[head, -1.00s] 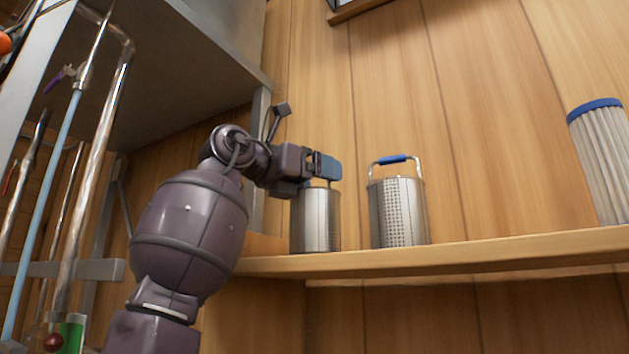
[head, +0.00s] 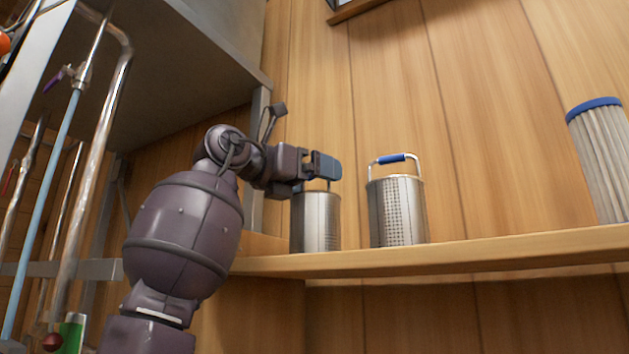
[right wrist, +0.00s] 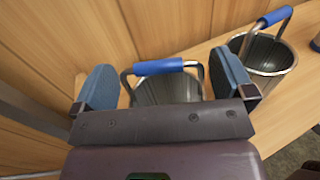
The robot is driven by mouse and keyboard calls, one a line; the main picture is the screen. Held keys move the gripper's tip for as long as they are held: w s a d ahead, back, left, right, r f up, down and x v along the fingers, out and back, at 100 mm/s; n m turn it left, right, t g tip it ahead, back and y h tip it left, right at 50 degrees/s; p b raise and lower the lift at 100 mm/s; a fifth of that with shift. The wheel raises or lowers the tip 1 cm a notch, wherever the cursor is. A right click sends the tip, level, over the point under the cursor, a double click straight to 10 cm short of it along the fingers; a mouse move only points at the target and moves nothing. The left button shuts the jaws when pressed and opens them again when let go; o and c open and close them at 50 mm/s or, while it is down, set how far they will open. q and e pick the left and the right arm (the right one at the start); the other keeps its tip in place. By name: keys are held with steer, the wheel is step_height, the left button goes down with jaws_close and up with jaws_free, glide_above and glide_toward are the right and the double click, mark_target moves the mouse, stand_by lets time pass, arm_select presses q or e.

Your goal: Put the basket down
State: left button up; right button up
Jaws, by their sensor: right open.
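A metal basket (head: 316,222) stands upright on the wooden shelf (head: 450,255), near its left end in the head view. In the right wrist view the same basket (right wrist: 168,90) shows its open top and a wire handle with a blue grip (right wrist: 158,67). My right gripper (head: 318,165) is at the top of this basket. In the right wrist view its two blue-padded fingers (right wrist: 166,85) are spread wide, one on each side of the handle, apart from the blue grip. My left gripper is not in view.
A second basket (head: 398,212) with a blue grip stands to the right on the shelf. A pleated filter (head: 602,160) with a blue rim stands farther right. Metal pipes (head: 100,170) and a large steel box (head: 170,60) are at the left.

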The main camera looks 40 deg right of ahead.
steer(key=w+a+b, duration=0.1)
steer(key=a, duration=1)
steer(key=shift+w+a, duration=0.15)
steer(key=shift+a, duration=0.05)
steer(key=shift+f, duration=0.1)
